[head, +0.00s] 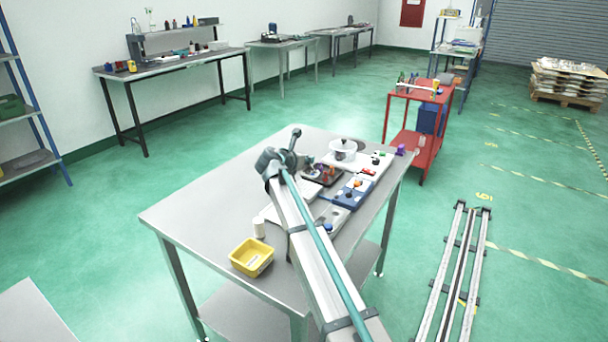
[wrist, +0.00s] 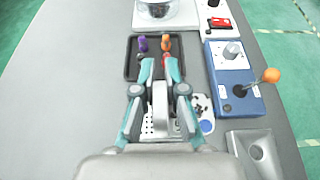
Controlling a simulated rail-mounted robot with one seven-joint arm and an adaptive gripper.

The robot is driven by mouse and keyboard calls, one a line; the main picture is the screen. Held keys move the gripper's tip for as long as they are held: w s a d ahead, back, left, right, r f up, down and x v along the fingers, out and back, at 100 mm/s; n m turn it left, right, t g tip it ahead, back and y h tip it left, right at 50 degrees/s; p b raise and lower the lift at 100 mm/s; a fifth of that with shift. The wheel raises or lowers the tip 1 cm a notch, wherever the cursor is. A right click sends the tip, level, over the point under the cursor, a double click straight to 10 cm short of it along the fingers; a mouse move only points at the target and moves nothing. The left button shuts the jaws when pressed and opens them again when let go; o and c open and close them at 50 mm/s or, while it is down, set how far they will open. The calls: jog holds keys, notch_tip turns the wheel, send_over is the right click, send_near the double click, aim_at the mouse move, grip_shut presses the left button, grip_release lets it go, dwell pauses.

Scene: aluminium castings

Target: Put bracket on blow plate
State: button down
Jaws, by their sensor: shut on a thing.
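My gripper (wrist: 162,68) is in the middle of the wrist view, with its teal-edged fingers closed around a pale grey metal piece. I take this piece (wrist: 160,105) to be the bracket; its far end and underside are hidden by the fingers. A white plate with rows of small holes (wrist: 148,127) shows under the gripper and looks like the blow plate. Most of it is covered, and I cannot tell whether the bracket touches it. In the head view my arm hides the bracket, and its fingertips are not clear.
A black tray (wrist: 132,70) with purple, orange and red-handled items lies ahead. To the right are a blue box (wrist: 240,104) with an orange-knobbed lever and a grey block with a hole (wrist: 258,148). A yellow bin (head: 251,257) stands near the table's front. The table's left is clear.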

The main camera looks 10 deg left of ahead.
send_over(303, 183)
jog(key=f, duration=0.5)
jog(key=shift+s+d+f+p, duration=0.1)
jog(key=shift+s+p, duration=0.2)
jog(key=shift+s, duration=0.05)
jog(key=shift+w+f+p, duration=0.2)
jog(key=shift+f+p, duration=0.2)
jog(key=shift+f, duration=1.45)
jog(key=shift+f, duration=0.1)
jog(key=c, duration=1.2)
grip_release()
jog(key=shift+c, duration=0.2)
jog(key=b+v, duration=0.1)
jog(key=v, duration=1.1)
